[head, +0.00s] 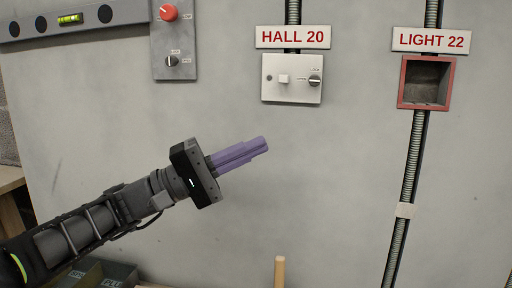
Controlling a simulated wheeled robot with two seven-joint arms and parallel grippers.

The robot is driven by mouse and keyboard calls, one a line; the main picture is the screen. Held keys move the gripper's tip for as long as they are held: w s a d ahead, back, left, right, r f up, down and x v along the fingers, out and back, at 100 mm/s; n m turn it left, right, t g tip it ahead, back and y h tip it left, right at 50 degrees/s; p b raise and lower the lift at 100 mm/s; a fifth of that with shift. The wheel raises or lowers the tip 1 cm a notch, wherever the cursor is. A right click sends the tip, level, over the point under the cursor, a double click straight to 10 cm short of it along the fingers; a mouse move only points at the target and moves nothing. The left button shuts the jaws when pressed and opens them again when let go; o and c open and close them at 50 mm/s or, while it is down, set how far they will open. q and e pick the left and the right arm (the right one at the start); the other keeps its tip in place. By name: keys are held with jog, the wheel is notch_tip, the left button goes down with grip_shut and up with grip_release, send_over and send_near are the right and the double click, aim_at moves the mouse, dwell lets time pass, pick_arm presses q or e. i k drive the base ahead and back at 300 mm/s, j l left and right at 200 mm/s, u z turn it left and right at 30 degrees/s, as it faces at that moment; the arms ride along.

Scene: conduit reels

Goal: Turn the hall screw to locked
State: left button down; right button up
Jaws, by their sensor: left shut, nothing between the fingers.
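The hall screw (315,81) is a dark round slotted knob on the right side of a pale switch plate (291,93), under the HALL 20 sign (293,37). Small labels sit above and beside it, too small to read. A white square button (284,79) is on the same plate. My left gripper (262,145) comes in from the lower left. Its purple fingers are shut and empty, below and left of the plate and apart from it. My right gripper is not in view.
A grey panel (174,91) with a red knob (168,12) and a dark knob is at upper left, beside a spirit level (70,19). A red-framed open box (401,83) sits under the LIGHT 22 sign (431,40). A wooden peg (280,272) stands at the bottom.

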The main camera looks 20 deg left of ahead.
aim_at(315, 80)
jog(key=k, duration=1)
